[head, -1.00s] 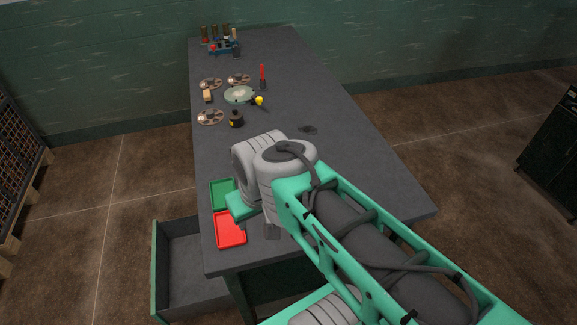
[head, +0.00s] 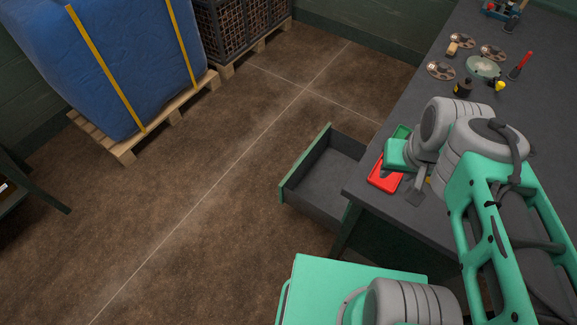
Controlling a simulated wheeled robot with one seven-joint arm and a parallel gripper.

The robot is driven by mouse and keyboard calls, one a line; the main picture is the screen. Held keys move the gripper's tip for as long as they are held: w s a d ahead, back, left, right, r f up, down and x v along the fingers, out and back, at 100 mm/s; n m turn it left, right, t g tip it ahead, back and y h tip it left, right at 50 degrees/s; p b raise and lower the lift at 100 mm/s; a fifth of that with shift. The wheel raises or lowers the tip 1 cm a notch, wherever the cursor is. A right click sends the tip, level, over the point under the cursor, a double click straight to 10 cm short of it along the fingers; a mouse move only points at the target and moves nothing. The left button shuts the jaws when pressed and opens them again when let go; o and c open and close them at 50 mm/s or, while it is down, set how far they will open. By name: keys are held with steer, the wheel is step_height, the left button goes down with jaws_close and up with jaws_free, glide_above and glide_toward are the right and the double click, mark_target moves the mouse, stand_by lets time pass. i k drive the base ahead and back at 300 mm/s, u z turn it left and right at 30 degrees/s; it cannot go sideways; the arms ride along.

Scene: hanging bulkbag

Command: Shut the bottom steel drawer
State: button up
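The steel drawer (head: 306,166) is pulled out from the left side of the dark workbench (head: 415,215), below its top. Its inside is dark grey and looks empty, and its front panel is green. No other drawer shows, so I cannot tell its place in a stack. My gripper (head: 417,192) is over the near left corner of the bench top, beside the red tray, to the right of the drawer and apart from it. My own arm hides part of it, and its fingers are too small to read.
Discs, a black bottle (head: 463,88) and a red-handled tool (head: 521,64) are farther back. A blue bulk bag (head: 110,60) stands on a pallet (head: 130,148). The floor left of the drawer is clear.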

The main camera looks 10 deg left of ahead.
mark_target(314, 185)
steer(key=u, duration=2.1)
steer(key=i, duration=2.4)
steer(key=z, duration=1.75)
steer(key=i, duration=0.4)
steer(key=u, duration=0.35)
